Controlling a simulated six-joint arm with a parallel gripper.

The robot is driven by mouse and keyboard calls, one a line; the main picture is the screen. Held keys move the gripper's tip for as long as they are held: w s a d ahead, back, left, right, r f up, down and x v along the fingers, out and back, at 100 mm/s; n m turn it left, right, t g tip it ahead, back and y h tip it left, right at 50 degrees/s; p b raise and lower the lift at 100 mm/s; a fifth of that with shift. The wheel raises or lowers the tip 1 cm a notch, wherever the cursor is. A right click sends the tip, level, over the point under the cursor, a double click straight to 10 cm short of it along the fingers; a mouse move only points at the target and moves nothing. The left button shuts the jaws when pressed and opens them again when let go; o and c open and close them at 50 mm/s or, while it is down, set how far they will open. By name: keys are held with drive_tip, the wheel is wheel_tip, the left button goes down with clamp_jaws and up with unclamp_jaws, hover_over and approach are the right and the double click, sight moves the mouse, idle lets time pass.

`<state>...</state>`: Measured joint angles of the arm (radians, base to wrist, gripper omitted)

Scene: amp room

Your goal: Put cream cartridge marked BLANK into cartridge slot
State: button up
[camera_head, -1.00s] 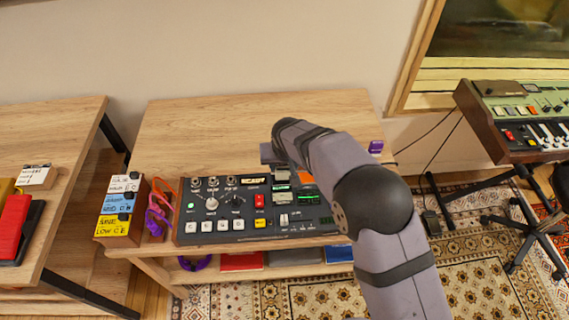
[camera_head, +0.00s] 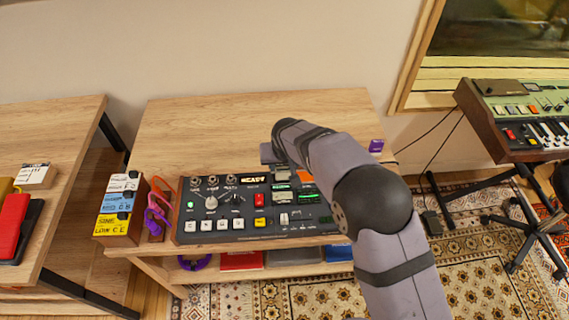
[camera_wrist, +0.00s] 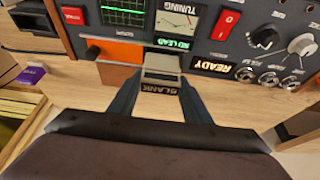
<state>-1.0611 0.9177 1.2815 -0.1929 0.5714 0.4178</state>
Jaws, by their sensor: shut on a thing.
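In the wrist view the cream cartridge (camera_wrist: 161,66) lies between the two fingers of my gripper (camera_wrist: 160,78), which is shut on it. Its dark label, BLANK (camera_wrist: 160,88), reads upside down. The cartridge's far end meets the panel of the dark console (camera_wrist: 215,50), below the green NO LEAD display. The cartridge slot's mouth is hidden at that end, so I cannot see how deep the cartridge sits. In the head view the console (camera_head: 245,212) stands on the wooden table, and my arm hides the cartridge.
A lit display (camera_wrist: 212,66) reads READY. A purple box (camera_head: 376,146) stands at the table's right.

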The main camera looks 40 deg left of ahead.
drive_tip(key=shift+f+b, duration=1.1)
drive_tip(key=shift+f, duration=0.3)
idle(1.2)
drive_tip(key=o, duration=1.6)
drive_tip(key=shift+c, duration=0.2)
drive_tip(key=shift+r, duration=0.1)
drive_tip(key=shift+r+p, duration=2.25)
drive_tip(key=shift+r, duration=1.15)
